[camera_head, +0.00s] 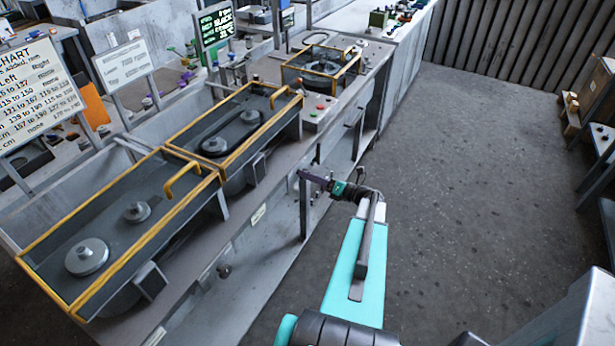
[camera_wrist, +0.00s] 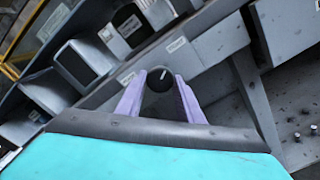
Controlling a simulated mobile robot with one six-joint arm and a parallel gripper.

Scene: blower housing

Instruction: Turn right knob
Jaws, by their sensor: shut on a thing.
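A round black knob (camera_wrist: 160,80) with a white pointer line sits on the front panel in the wrist view. My gripper (camera_wrist: 160,75) has its two purple fingers on either side of this knob, shut on it. The pointer line is near the upper middle of the knob's face. In the head view my gripper (camera_head: 304,175) reaches the front of the workbench from the right, and the knob there is hidden behind it. Another dark knob (camera_head: 223,271) sits farther left on the bench front.
The grey bench (camera_head: 262,232) carries yellow-railed housings (camera_head: 190,175) with round pulleys. A small box with red and green buttons (camera_head: 319,107) stands on it. A grey post (camera_wrist: 255,95) stands just right of my gripper in the wrist view. The concrete floor (camera_head: 450,180) to the right is clear.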

